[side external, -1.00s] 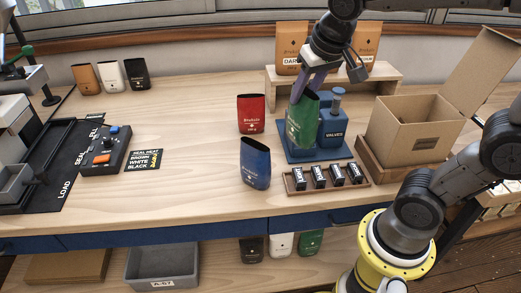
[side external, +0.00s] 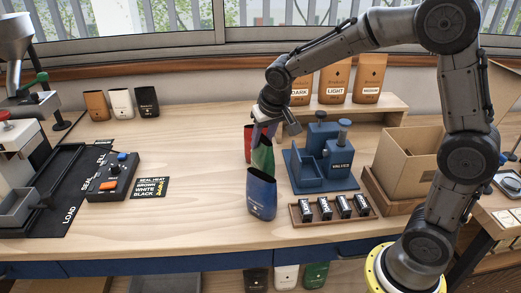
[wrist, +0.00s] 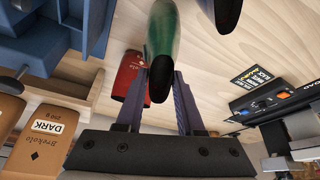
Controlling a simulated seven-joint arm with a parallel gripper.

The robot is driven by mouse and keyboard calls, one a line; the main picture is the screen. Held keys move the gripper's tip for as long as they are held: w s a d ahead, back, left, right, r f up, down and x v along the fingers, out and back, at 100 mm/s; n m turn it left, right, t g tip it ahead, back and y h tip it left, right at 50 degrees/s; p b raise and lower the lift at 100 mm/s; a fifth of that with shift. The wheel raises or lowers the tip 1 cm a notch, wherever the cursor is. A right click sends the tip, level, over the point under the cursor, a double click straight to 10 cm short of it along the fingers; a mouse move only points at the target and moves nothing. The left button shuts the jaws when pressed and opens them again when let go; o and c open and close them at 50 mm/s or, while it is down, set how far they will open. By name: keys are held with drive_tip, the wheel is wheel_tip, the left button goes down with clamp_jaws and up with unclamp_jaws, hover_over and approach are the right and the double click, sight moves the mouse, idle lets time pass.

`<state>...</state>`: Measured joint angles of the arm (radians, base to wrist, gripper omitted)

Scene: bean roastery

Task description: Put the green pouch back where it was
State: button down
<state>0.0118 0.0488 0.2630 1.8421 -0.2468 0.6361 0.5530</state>
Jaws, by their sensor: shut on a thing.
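The green pouch (side external: 263,156) is in my gripper (side external: 264,134), which is shut on its upper part. In the side view it hangs between the red pouch (side external: 248,142) and the blue pouch (side external: 261,195), which hides its lower end. In the wrist view the green pouch (wrist: 163,45) sits between my fingers (wrist: 160,88), with the red pouch (wrist: 128,77) beyond it. I cannot tell how high the green pouch is above the table or whether it touches its neighbours. The blue valve stand (side external: 320,180) to the right holds no pouch.
A tray of small labelled blocks (side external: 332,209) lies in front of the stand. An open cardboard box (side external: 406,160) is at the right. Brown, white and black pouches (side external: 122,103) stand behind.

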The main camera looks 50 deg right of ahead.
sight(262, 146)
drive_tip(key=shift+s+a+x, duration=0.15)
drive_tip(key=shift+x, duration=0.8)
drive_tip(key=shift+s+a+x, duration=0.15)
drive_tip(key=shift+x, duration=0.85)
drive_tip(key=shift+f, duration=0.25)
drive_tip(key=c, duration=0.5)
unclamp_jaws()
drive_tip(key=v, duration=1.1)
drive_tip(key=shift+s+r, duration=0.1)
drive_tip(key=shift+r, duration=0.1)
drive_tip(key=shift+s+r, duration=0.3)
drive_tip(key=shift+r, duration=0.1)
drive_tip(key=s+n, duration=0.1)
drive_tip(key=s, duration=0.6)
drive_tip(key=s+a+f+n+t+y, duration=0.1)
drive_tip(key=s+n, duration=0.1)
drive_tip(key=s, duration=0.6)
drive_tip(key=s+a+n, duration=0.1)
drive_tip(key=s, duration=0.6)
drive_tip(key=shift+s+f+t+y, duration=0.2)
drive_tip(key=shift+s+t+y, duration=0.1)
drive_tip(key=shift+s+y, duration=0.1)
